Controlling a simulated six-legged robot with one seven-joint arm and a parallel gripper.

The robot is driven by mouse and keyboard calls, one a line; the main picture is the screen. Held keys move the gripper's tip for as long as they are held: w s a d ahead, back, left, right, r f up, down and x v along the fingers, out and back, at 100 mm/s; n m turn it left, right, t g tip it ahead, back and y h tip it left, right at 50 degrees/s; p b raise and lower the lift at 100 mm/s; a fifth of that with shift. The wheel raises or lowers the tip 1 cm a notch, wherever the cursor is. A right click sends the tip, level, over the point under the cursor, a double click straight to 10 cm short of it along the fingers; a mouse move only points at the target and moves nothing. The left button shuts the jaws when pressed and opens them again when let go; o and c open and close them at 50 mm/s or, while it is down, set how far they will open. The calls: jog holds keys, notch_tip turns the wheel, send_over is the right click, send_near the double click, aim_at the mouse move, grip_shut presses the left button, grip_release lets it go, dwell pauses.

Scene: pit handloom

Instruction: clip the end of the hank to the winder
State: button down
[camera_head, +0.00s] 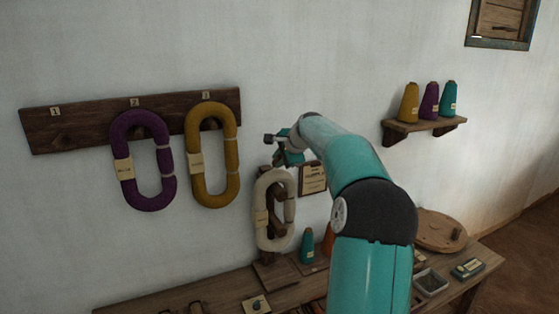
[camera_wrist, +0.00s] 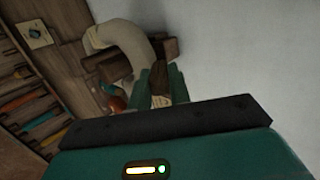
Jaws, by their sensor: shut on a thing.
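A cream hank (camera_head: 288,212) hangs as an upright loop with a paper label on a dark wooden stand (camera_head: 274,273), which I take to be the winder. In the wrist view the hank (camera_wrist: 122,38) curves over brown wooden arms (camera_wrist: 108,66). My gripper (camera_head: 284,152) is just above the top of the hank in the head view. In the wrist view its teal fingers (camera_wrist: 159,87) are close together around a narrow brown piece (camera_wrist: 158,76). I cannot tell whether that piece is loose or part of the stand, nor see the hank's end.
A purple hank (camera_head: 129,132) and a mustard hank (camera_head: 232,150) hang on a wall rack (camera_head: 75,128). A teal cone (camera_head: 307,246) and a tray (camera_head: 431,282) stand on the bench (camera_head: 155,303). Cones sit on a shelf (camera_head: 425,125).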

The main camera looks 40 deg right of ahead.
jog(key=shift+r, duration=2.4)
